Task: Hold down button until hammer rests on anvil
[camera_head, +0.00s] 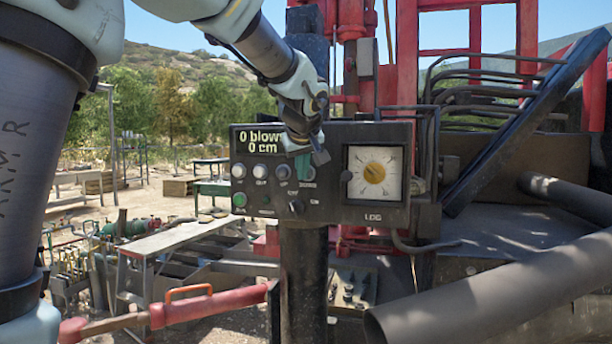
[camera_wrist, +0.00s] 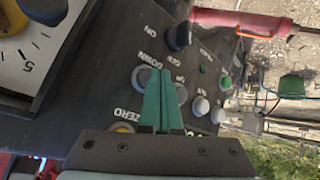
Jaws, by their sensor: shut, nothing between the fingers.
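A dark control panel (camera_head: 327,195) carries a display (camera_head: 263,140) reading "0 blow…" and "0 cm", with the rest cut off by my arm. It has several pale round buttons and a black knob (camera_head: 296,206). My gripper (camera_head: 303,165) is at the panel, right of the display. In the wrist view, its green fingers (camera_wrist: 159,76) are shut together over the button beside the "DOWN" label (camera_wrist: 140,78) and partly hide the buttons there. I cannot tell whether the fingertips touch or press one. Hammer and anvil cannot be made out.
A square gauge with a yellow centre (camera_head: 374,172) is at the panel's right. A red rig frame (camera_head: 408,50) rises behind. A large grey pipe (camera_head: 490,290) crosses the lower right. Benches (camera_head: 165,240) stand behind.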

